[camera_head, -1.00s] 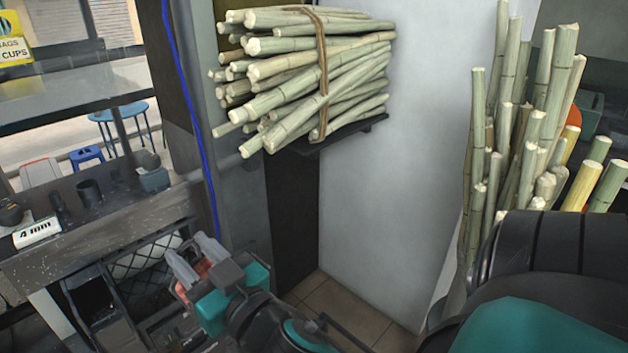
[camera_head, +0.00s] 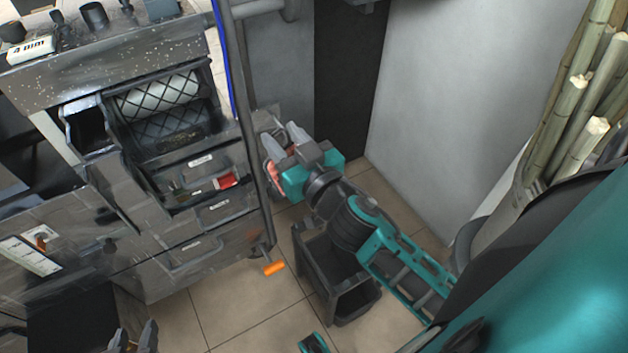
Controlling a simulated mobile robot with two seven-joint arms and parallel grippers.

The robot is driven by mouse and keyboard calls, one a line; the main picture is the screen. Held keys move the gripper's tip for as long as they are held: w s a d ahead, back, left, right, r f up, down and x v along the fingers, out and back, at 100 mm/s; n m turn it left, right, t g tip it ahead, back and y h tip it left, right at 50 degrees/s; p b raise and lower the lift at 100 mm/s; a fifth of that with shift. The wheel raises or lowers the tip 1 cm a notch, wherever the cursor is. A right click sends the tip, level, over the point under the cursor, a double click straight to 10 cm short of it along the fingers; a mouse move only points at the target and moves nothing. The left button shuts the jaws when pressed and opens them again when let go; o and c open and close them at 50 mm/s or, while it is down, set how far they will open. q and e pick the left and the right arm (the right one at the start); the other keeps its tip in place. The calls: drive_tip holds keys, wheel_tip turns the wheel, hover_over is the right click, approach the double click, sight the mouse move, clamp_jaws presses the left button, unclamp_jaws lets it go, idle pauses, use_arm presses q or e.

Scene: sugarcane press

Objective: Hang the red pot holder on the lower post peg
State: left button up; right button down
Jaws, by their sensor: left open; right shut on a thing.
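My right gripper (camera_head: 280,133) is in the centre of the head view, its pale fingers pointing up and left just right of the dark vertical post (camera_head: 246,130). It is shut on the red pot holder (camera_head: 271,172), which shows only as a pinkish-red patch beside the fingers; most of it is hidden. An orange-tipped peg (camera_head: 274,268) sticks out near the post's lower end, below the gripper. Whether the pot holder touches the post cannot be told. My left gripper (camera_head: 134,338) is open at the bottom edge, only its dark fingertips showing.
A small red item (camera_head: 228,180) lies in one drawer. A dark open bin (camera_head: 350,300) stands on the tiled floor (camera_head: 235,310) below my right arm. Sugarcane (camera_head: 585,110) leans at right.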

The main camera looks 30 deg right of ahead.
drive_tip(key=d+f+g+b, duration=0.2)
drive_tip(key=f+b, duration=0.3)
drive_tip(key=f, duration=0.8)
drive_tip(key=d+f+g+b, duration=0.1)
drive_tip(key=d+f+b, duration=0.35)
drive_tip(key=f, duration=0.95)
use_arm(q)
wheel_tip(320, 180, down, 9)
drive_tip(key=d+b, duration=0.2)
drive_tip(key=d, duration=0.1)
drive_tip(key=shift+w+h, duration=0.35)
drive_tip(key=shift+h, duration=0.05)
use_arm(e)
drive_tip(key=a+r+x, duration=0.1)
drive_tip(key=x, duration=0.8)
drive_tip(key=shift+w+a+m+h, duration=0.2)
drive_tip(key=shift+m+h, duration=0.1)
drive_tip(key=shift+h, duration=0.1)
use_arm(q)
drive_tip(key=shift+w, duration=0.1)
